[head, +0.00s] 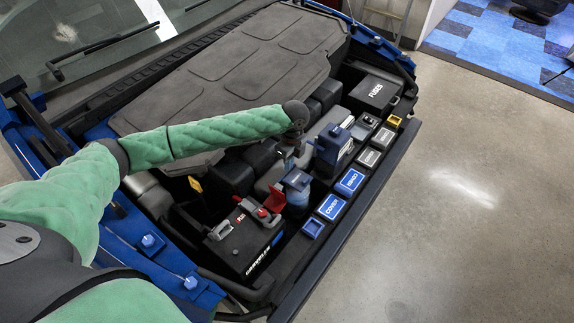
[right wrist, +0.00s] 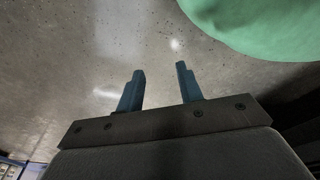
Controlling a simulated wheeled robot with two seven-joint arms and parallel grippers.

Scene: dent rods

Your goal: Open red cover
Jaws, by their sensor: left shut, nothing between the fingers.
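The red cover (head: 275,199) is on the black battery (head: 243,240) in the open engine bay. It stands tilted up on its hinge, with a smaller red part (head: 262,213) beside it on the battery top. My left gripper (head: 289,166) is above and slightly right of the cover, apart from it. It is shut and empty, its fingertips small and hard to make out against the dark parts. My right gripper (right wrist: 160,88) shows in the right wrist view, its two blue fingers spread with nothing between them.
A blue-capped reservoir (head: 297,181) stands close right of the cover, and another blue-capped container (head: 334,134) is behind it. A black fuse box (head: 374,92) is at the far end. Labelled blue blocks (head: 331,207) line the front edge. The concrete floor (head: 460,220) at right is clear.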

